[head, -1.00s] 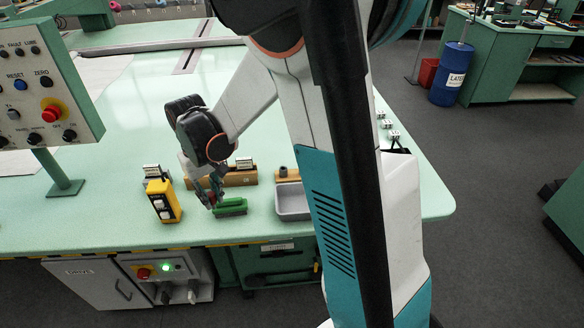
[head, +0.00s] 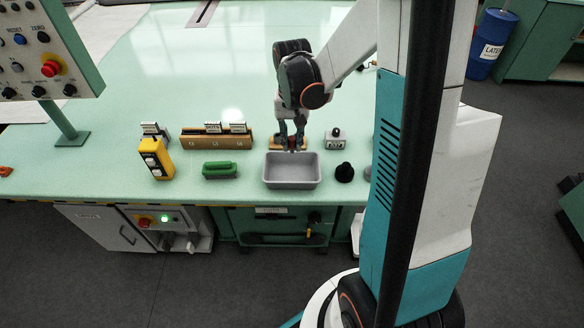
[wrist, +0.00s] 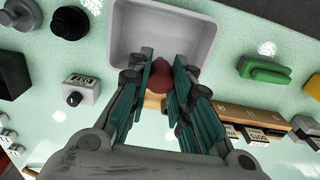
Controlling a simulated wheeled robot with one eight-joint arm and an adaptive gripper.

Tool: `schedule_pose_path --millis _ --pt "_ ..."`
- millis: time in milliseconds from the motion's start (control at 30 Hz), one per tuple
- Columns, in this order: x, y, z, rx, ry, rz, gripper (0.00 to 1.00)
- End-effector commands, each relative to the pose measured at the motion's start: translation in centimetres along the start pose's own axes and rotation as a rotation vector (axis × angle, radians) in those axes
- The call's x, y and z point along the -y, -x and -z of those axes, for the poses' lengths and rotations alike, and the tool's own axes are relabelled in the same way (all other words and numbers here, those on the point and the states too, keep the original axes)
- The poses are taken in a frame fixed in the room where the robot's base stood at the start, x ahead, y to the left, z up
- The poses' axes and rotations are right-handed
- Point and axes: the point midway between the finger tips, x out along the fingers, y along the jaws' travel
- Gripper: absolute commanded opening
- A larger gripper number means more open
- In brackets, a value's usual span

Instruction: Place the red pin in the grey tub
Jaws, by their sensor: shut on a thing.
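The grey tub (head: 292,184) stands empty near the front edge of the mint table, and fills the top middle of the wrist view (wrist: 190,28). My gripper (head: 291,146) is just behind and above the tub's rear rim. In the wrist view my gripper (wrist: 159,82) is shut on the red pin (wrist: 158,77), whose rounded red end shows between the fingers near the tub's rim. The rest of the pin is hidden by the fingers.
A green-handled thing (head: 219,169) and a yellow control box (head: 156,157) lie left of the tub. A wooden rack (head: 215,139) with labels stands behind them. A black knob (head: 344,172) and a small labelled block (head: 335,139) are to the right.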

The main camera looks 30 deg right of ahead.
Motion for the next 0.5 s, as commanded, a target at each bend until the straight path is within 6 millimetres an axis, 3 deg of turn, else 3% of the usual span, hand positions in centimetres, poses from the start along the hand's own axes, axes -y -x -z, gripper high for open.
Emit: schedule_pose_path --millis 33,200,500 --pt "0.0 -1.7 0.1 0.0 0.0 0.0 0.0" --pt "0.0 -5.1 0.0 0.0 0.001 0.0 0.0" --pt "0.0 -7.2 0.0 0.0 0.001 0.0 0.0"
